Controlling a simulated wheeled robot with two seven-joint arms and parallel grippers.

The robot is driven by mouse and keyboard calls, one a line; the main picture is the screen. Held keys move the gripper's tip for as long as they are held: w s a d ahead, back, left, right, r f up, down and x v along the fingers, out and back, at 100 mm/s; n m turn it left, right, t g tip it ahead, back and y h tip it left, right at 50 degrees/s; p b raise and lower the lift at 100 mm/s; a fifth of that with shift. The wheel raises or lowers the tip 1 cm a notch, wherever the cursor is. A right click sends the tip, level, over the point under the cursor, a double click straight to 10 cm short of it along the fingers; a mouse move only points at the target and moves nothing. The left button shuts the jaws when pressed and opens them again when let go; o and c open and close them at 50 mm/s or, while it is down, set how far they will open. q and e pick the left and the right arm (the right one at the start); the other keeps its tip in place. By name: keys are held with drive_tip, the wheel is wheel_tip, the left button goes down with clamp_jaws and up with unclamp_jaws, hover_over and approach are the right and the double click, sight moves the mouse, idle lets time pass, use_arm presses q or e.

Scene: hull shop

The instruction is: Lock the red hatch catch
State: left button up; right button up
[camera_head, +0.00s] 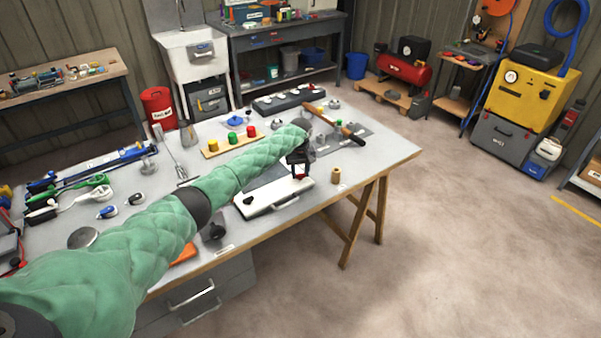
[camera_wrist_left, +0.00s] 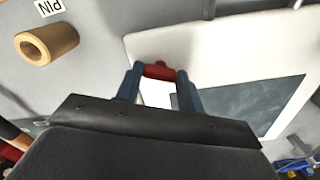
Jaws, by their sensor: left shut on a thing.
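The red hatch catch (camera_wrist_left: 159,71) shows in the left wrist view as a small red bar at the edge of a white hatch panel (camera_wrist_left: 232,38). My left gripper (camera_wrist_left: 160,84) is shut on it, one dark finger at each end of the bar. In the head view my left gripper (camera_head: 299,166) is over the right part of the white panel (camera_head: 276,198), with a bit of red just under it. The panel lies on the table near its front edge and has a dark window area. The catch's exact position is partly hidden by the fingers. My right gripper is not in view.
A tan cylinder (camera_head: 336,176) stands right of my left gripper, beside a "PIN" label in the wrist view. A wooden-handled tool (camera_head: 335,124) lies behind on the table (camera_head: 385,152). Red, green and yellow knobs stand on a strip (camera_head: 215,151) farther back.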

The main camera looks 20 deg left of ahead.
use_arm(q)
drive_tip(key=m, duration=0.5)
drive_tip(key=shift+m, duration=0.3)
drive_tip(key=shift+m+b, duration=0.35)
drive_tip(key=shift+m, duration=2.25)
drive_tip(key=shift+m+b, duration=0.35)
drive_tip(key=shift+m, duration=0.95)
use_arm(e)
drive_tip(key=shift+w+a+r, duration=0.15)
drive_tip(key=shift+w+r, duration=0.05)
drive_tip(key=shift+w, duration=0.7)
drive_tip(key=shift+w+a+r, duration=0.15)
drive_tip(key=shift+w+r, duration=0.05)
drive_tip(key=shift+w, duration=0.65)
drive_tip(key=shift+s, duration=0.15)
use_arm(q)
drive_tip(key=o, duration=1)
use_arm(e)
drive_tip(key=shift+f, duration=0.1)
